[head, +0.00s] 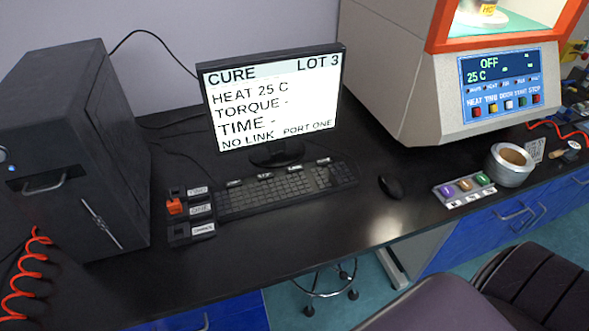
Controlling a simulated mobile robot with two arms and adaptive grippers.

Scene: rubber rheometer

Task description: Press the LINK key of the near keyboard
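The near keyboard (285,191) is black and lies on the dark bench in front of the monitor, in the middle of the head view. Several small white labels sit along its back edge, too small to read, so I cannot tell which key is LINK. The monitor (272,105) shows CURE, LOT 3, HEAT 25 C, TORQUE -, TIME -, NO LINK and PORT ONE. Neither of my grippers is in view.
A switch block (179,231) with an orange piece is left of the keyboard. A mouse (390,187), a button pad (450,190) and a tape roll (511,171) lie right. A black cabinet (75,150) and a rheometer (420,90) flank the monitor. The front bench is clear.

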